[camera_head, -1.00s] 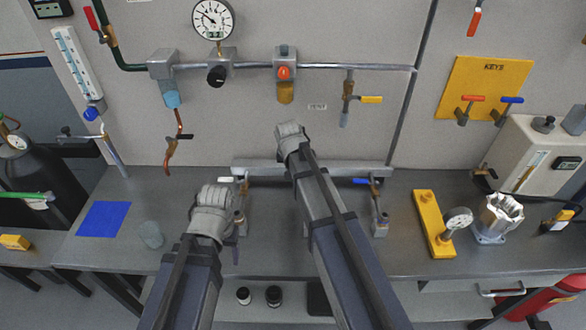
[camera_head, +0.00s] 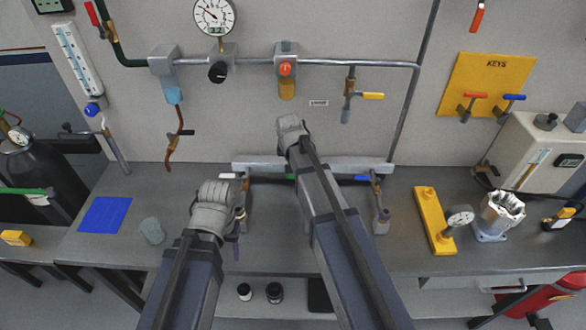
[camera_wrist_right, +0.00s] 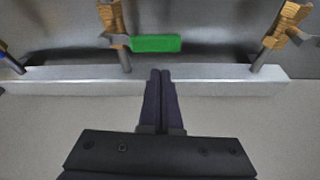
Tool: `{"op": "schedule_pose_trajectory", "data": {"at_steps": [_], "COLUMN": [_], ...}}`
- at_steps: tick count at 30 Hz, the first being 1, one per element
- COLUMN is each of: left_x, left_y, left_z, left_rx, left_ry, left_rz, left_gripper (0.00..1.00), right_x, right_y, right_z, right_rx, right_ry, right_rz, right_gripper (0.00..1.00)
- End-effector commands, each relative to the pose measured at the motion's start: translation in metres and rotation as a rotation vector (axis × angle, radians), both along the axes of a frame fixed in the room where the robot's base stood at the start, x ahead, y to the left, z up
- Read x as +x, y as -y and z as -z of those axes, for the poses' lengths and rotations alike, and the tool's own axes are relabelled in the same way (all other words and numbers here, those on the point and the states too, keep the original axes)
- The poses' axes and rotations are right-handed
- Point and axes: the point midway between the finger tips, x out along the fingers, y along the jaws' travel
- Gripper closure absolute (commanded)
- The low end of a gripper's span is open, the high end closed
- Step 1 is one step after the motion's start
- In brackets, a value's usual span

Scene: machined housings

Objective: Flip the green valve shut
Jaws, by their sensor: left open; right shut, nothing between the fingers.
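The green valve handle (camera_wrist_right: 155,44) sits on a brass valve (camera_wrist_right: 113,28) at the pale rail (camera_wrist_right: 220,82) in the right wrist view. The handle lies roughly parallel to the rail. In the head view only a sliver of green handle (camera_head: 290,176) shows left of my right arm, which hides the valve body. My right gripper (camera_wrist_right: 160,72) is shut and empty, its tips at the rail, apart from the handle in the picture. In the head view its fingers are hidden behind the wrist. My left gripper (camera_head: 235,243) is open, low at the left, partly hidden by its wrist.
Valves with a white handle (camera_head: 229,176) and a blue handle (camera_head: 361,178) flank the green one. A yellow block with a gauge (camera_head: 433,220) and a metal housing (camera_head: 498,213) stand at right. A blue mat (camera_head: 104,214) lies on the clearer left bench.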

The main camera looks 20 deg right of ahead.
Motion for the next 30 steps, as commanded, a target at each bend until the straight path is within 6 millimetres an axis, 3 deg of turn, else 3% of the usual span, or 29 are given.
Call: {"op": "schedule_pose_trajectory", "data": {"at_steps": [2,3,6,18,30], "left_x": [0.0,0.0,0.0,0.0,0.0], "left_y": [0.0,0.0,0.0,0.0,0.0], "left_z": [-0.002,-0.015,-0.032,-0.089,-0.094], "left_rx": [0.0,0.0,0.0,0.0,-0.001], "left_ry": [0.0,0.0,0.0,0.0,0.0], "left_rz": [0.0,0.0,0.001,0.001,-0.002], "left_gripper": [0.34,0.34,0.34,0.34,0.34], "right_x": [0.017,0.008,0.002,-0.017,-0.02], "right_y": [0.005,0.003,0.001,-0.004,-0.005], "right_z": [-0.002,-0.016,-0.032,-0.089,-0.095], "right_rx": [-0.001,-0.001,-0.002,-0.003,-0.003], "right_ry": [0.003,0.003,0.004,0.004,0.004], "right_rz": [0.0,-0.001,-0.001,0.0,0.0], "right_gripper": [1.0,1.0,1.0,1.0,1.0]}}
